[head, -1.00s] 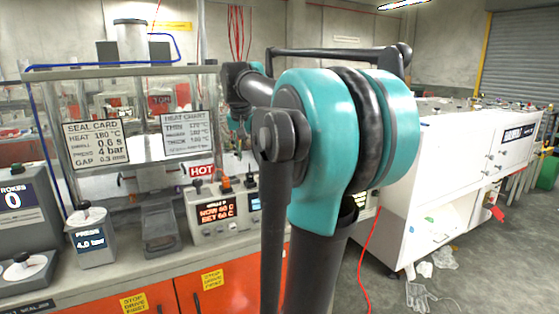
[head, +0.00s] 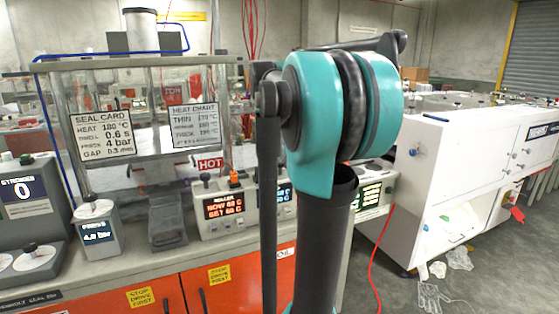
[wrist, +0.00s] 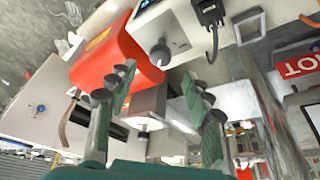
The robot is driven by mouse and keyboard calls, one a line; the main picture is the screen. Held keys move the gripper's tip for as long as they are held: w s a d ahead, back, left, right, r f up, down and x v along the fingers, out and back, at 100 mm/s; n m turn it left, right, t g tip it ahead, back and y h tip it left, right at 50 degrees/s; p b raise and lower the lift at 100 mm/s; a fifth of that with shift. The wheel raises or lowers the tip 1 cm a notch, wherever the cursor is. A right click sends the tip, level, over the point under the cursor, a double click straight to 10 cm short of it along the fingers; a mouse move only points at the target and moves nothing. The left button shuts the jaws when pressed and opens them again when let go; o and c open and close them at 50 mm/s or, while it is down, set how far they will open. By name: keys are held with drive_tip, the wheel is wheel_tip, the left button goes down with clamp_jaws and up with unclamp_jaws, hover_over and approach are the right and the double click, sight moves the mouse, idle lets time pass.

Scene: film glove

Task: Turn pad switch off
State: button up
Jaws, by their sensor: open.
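No switch labelled as the pad switch is readable in these frames. In the head view, a light grey control box with a roller label and red display (head: 224,207) stands on the bench. Another lit display (head: 284,193) is partly hidden behind my arm, and a box with a green-lit display (head: 371,194) stands to its right. My gripper (wrist: 158,75) shows in the wrist view, open and empty, with its green-padded fingers apart. Beyond the fingertips, a pale box (wrist: 180,27) carries a round grey knob (wrist: 161,53). My arm hides the gripper in the head view.
An orange-red block (wrist: 115,57) lies close beyond the left finger. A HOT sign (head: 209,164) stands behind the control box. A pressure box (head: 97,230) is at left.

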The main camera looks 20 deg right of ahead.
sight(280, 162)
drive_tip(key=x, duration=0.6)
drive_tip(key=shift+w+d+f, duration=0.1)
drive_tip(key=shift+w+f, duration=0.05)
drive_tip(key=shift+f, duration=0.1)
drive_tip(key=shift+c, duration=0.6)
drive_tip(key=c, duration=1)
drive_tip(key=shift+c, duration=0.2)
